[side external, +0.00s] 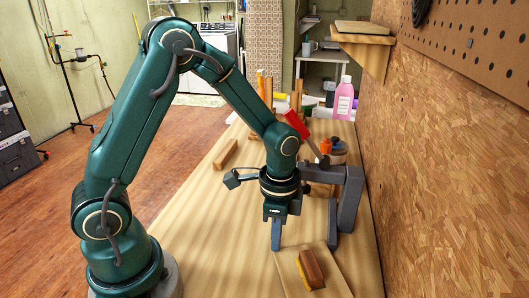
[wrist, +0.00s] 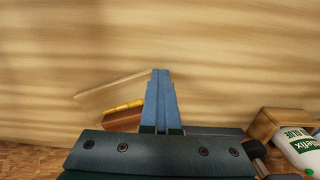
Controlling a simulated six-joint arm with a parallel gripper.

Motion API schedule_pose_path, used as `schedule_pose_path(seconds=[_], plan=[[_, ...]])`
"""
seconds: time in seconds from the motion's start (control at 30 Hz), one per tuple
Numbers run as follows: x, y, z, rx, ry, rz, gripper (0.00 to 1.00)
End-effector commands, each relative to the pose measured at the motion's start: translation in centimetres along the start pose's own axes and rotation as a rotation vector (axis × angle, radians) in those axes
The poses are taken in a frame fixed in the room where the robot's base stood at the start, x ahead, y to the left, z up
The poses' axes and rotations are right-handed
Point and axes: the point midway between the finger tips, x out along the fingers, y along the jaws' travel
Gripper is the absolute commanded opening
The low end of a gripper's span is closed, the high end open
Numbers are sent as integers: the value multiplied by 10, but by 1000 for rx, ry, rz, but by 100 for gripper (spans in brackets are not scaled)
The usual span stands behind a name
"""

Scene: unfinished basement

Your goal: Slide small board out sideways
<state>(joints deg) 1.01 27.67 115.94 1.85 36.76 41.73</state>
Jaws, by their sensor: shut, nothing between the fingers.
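A thin, pale small board (side external: 332,277) lies flat on the workbench at the bottom of the side view; its pale edge also shows left of my fingers in the wrist view (wrist: 110,88). A brown block with a yellow layer (side external: 311,268) rests on it; it also shows in the wrist view (wrist: 122,118). My gripper (side external: 276,247) points down at the board's far left corner, its blue fingers closed together and empty. In the wrist view, the fingertips (wrist: 160,72) are just right of the board's end. I cannot tell whether they touch it.
A grey angular fixture (side external: 347,195) stands close right of my gripper. Behind are a pink bottle (side external: 344,98) and other items. A wooden block (side external: 225,153) lies further left. A white bottle (wrist: 298,148) shows at right. The particle-board wall (side external: 450,170) bounds the bench; its left side is mostly clear.

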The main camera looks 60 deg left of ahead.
Motion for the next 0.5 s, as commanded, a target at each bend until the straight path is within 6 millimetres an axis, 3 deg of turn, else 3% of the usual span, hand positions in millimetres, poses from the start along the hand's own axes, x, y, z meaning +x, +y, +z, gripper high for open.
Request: schedule_pose_path(seconds=[0.03, 0.5], plan=[[8, 10, -8, -3, 15, 17, 0], [8, 23, -8, -4, 14, 16, 0]])
